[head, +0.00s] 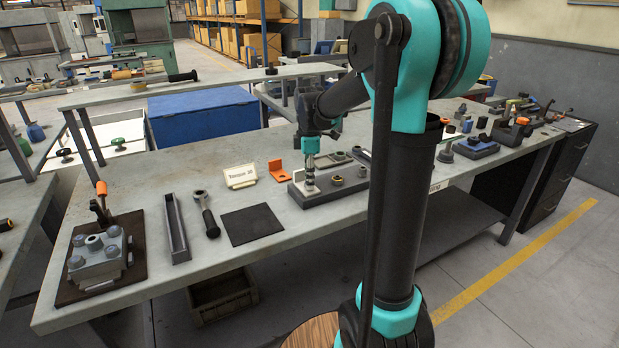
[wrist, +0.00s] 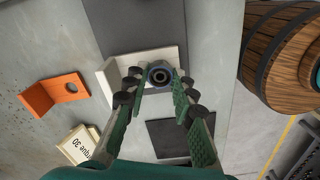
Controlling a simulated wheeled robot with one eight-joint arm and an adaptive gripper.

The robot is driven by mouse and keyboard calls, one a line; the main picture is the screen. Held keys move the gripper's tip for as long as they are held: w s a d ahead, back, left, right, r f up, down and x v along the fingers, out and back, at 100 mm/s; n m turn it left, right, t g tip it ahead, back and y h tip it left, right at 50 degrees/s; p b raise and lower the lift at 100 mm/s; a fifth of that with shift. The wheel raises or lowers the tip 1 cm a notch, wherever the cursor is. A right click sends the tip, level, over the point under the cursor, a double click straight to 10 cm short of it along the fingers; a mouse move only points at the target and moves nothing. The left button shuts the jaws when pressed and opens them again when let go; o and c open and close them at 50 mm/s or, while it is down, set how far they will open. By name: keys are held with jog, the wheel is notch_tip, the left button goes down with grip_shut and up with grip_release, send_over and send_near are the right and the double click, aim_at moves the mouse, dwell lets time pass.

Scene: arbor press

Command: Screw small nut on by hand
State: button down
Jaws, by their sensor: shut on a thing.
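My gripper (wrist: 161,82) has its two green fingers on either side of a small dark round nut (wrist: 160,75) and is shut on it. The nut's open centre faces the wrist camera. It sits close beside a pale angled bracket (wrist: 108,74) at the end of a grey base plate (wrist: 135,25). In the head view my gripper (head: 311,160) points down over the left end of the base plate (head: 345,195). Thread engagement is hidden from view.
An orange bracket (head: 277,170) and a torque card (head: 240,176) stand left of the base plate. A dark mat (head: 251,224), a ratchet wrench (head: 206,214) and a narrow tray (head: 177,229) lie farther left. Other small parts lie to the right on the bench.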

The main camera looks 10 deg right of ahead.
jog(key=shift+f, duration=0.2)
dwell(0.6)
jog(key=c, duration=1.9)
grip_release()
grip_shut()
